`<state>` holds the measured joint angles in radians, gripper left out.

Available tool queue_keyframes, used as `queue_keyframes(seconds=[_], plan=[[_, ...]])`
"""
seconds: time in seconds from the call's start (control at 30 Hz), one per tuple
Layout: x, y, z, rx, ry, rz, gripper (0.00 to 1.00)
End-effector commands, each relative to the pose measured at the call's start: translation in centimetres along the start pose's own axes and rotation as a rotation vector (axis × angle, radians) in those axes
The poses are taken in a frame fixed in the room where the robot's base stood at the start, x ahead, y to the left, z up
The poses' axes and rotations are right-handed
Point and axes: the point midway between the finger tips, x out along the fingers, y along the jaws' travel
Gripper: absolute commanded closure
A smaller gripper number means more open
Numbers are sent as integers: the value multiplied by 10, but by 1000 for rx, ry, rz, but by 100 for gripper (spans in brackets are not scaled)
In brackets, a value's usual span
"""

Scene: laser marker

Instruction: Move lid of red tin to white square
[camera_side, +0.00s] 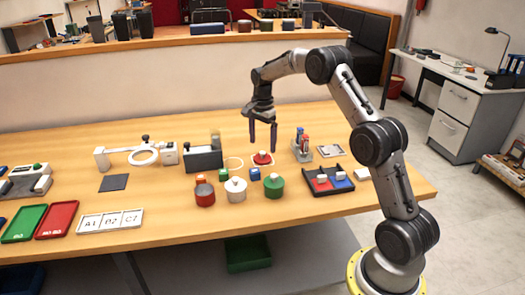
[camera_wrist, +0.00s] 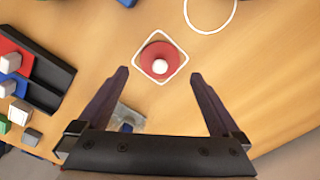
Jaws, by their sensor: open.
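The red lid (camera_side: 262,158) with a pale knob lies flat on the table, inside the white square outline (camera_side: 268,165). In the wrist view the red lid (camera_wrist: 154,54) sits within the white square (camera_wrist: 138,65), its pale knob facing up. My gripper (camera_side: 262,150) is open and empty, above the table near the lid. In the wrist view the fingertips (camera_wrist: 159,72) are spread wide, with the lid beyond them and apart from them. The red tin (camera_side: 205,198) stands upright to the left of the square, with no knob visible on its top.
A white circle outline (camera_side: 233,159) lies left of the square. A black tray (camera_side: 328,188) with coloured blocks is at the right. A dark box (camera_side: 203,160) stands behind.

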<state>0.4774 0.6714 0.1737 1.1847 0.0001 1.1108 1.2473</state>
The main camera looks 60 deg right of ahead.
Motion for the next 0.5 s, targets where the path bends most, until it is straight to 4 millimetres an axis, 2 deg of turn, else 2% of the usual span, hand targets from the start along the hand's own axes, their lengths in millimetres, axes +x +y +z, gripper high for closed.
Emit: queue_keyframes(seconds=[0.03, 0.2, 0.5], plan=[[-13, -1, 0, 0, 2, -5, 0], [-45, -1, 0, 0, 1, -4, 0], [-76, 1, 2, -10, 1, -4, 0]])
